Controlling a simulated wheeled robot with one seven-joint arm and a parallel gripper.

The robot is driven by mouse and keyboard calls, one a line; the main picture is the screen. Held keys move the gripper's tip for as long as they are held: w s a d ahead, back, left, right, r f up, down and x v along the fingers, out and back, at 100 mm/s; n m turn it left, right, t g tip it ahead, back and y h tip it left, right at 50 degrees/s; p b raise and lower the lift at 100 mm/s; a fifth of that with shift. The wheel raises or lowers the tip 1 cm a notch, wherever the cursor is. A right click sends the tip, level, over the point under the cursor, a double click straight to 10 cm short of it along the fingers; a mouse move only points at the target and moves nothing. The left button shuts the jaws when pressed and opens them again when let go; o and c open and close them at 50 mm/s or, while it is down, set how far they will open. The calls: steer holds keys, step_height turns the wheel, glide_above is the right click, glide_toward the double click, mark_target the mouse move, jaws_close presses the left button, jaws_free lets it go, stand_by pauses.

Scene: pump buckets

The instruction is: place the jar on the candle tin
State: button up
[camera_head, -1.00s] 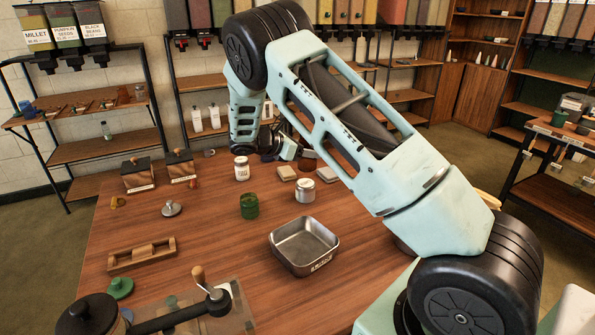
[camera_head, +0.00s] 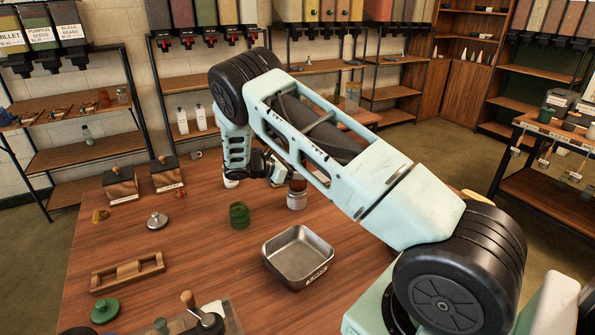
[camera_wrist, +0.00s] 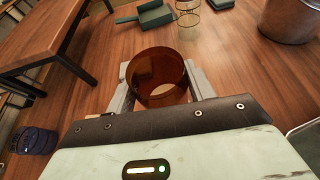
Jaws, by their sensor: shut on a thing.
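The amber jar (camera_wrist: 155,65) is an open-topped, see-through brown cylinder. In the wrist view it sits between the two fingers of my gripper (camera_wrist: 160,88), which is shut on it. In the head view my gripper (camera_head: 278,173) is partly hidden by my arm, and the brown jar (camera_head: 297,186) shows just right of it. The likely candle tin (camera_head: 297,201), a small silvery-white tin, stands on the table directly below the jar in the picture. Its top is covered by the jar there. I cannot tell whether the two touch.
A green glass (camera_head: 239,215) and a square metal pan (camera_head: 298,257) stand nearer on the table. A wooden tray (camera_head: 128,272) and a grey knobbed weight (camera_head: 157,220) lie left. Bare wood lies between them.

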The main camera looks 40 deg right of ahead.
steer(key=shift+f, duration=0.2)
steer(key=shift+f, duration=0.1)
steer(key=o, duration=1.1)
